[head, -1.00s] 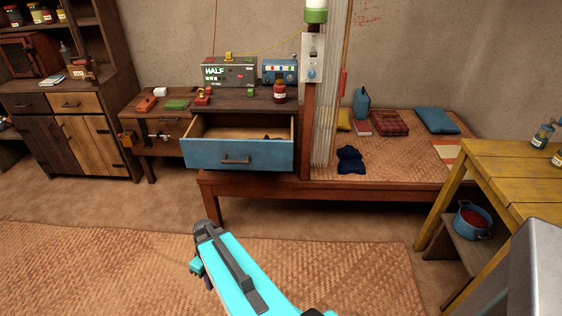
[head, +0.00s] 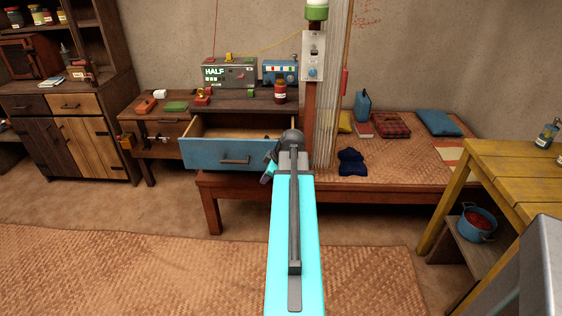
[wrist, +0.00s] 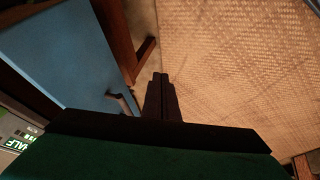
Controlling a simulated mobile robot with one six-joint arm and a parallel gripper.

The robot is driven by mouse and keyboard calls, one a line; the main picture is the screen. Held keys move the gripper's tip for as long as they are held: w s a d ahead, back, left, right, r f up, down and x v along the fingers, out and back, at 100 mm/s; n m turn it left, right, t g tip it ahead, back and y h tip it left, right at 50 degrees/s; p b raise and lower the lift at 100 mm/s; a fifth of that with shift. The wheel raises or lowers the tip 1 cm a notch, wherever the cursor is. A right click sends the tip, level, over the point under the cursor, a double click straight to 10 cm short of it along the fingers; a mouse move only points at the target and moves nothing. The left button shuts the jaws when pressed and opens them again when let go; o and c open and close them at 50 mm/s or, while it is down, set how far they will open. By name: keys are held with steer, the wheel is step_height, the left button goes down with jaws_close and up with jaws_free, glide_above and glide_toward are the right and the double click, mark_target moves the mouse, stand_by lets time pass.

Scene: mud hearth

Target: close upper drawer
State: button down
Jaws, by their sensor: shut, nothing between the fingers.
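The upper drawer (head: 205,154) has a blue front and is pulled out of the dark wooden cabinet, with its pale inside and a small dark item showing. Its bar handle (head: 235,161) is at the middle of the front. In the wrist view the blue front (wrist: 62,45) fills the upper left, with the handle (wrist: 124,101) close to the left of my gripper (wrist: 161,76). The gripper's dark fingers are together and empty. In the head view my arm reaches to the drawer's right end and partly hides it; contact cannot be told.
A post (head: 308,130) and a low mat-covered bench (head: 400,167) are to the right. A yellow table (head: 500,165) stands farther right. The woven floor mat (head: 130,275) in front is clear.

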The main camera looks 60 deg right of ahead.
steer(key=s+d+r+n+t+h, duration=0.1)
steer(key=s+d+r, duration=0.4)
steer(key=d+r, duration=0.2)
steer(key=shift+s+d+r+h+b, duration=0.3)
steer(key=shift+d+r+b, duration=0.1)
steer(key=shift+r, duration=0.1)
steer(key=shift+w+f, duration=0.1)
steer(key=shift+f, duration=0.05)
steer(key=w+d+f+p, duration=0.2)
steer(key=w+d+f, duration=0.3)
steer(key=w+f, duration=0.2)
steer(key=shift+w+d+f, duration=0.2)
steer(key=shift+w+f, duration=0.1)
steer(key=shift+f, duration=0.1)
